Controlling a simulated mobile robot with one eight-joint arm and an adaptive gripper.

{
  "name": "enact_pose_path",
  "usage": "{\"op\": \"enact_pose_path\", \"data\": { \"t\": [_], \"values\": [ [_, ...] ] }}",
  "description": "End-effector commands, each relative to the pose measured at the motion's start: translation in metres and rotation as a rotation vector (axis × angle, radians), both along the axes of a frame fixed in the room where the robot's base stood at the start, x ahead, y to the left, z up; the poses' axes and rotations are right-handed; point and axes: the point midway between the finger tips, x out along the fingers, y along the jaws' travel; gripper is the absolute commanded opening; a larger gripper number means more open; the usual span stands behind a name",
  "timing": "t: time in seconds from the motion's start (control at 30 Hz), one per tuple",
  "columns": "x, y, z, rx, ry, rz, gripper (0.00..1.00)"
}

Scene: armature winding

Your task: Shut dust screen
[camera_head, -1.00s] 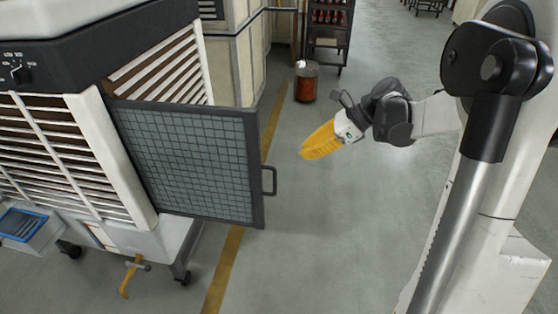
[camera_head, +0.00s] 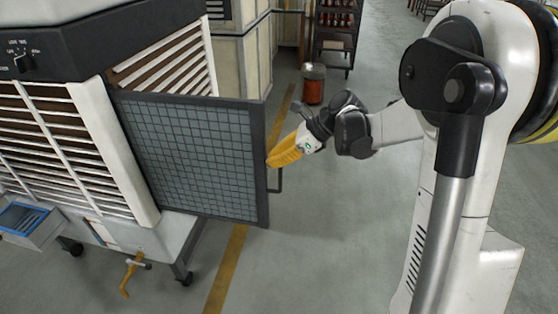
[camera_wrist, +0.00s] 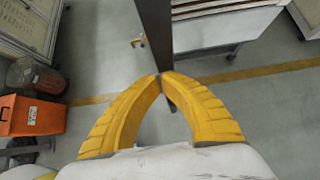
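The dust screen (camera_head: 185,155) is a dark-framed mesh panel. It stands swung out at an angle from the slatted side of the white cabinet (camera_head: 180,240). Its dark bar handle (camera_head: 280,182) sits on the free right edge. My gripper (camera_head: 270,162) has yellow fingers and is at that edge, by the upper part of the handle. In the wrist view, the fingertips of my gripper (camera_wrist: 162,75) meet, with nothing seen held between them. The screen's dark edge (camera_wrist: 154,35) runs behind the tips. Whether they touch it, I cannot tell.
A blue-lined tray (camera_head: 25,218) and a yellow-handled valve (camera_head: 130,272) stick out low on the cabinet. A dark red bin (camera_head: 313,82) and a bottle rack (camera_head: 335,30) stand behind. An orange box (camera_wrist: 30,115) shows in the wrist view.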

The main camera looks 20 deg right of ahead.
Motion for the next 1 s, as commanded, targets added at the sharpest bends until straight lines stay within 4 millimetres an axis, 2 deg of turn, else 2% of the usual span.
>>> {"op": "enact_pose_path", "data": {
  "t": [0.27,0.47,0.67,1.0],
  "values": [
    [0.001,0.001,0.000,0.000,0.000,0.000,0.00],
    [0.010,0.018,0.000,0.000,0.000,0.003,0.00],
    [0.035,0.063,0.001,0.001,-0.001,0.006,0.00],
    [0.095,0.168,0.001,0.001,-0.001,0.007,0.00]
  ]
}}
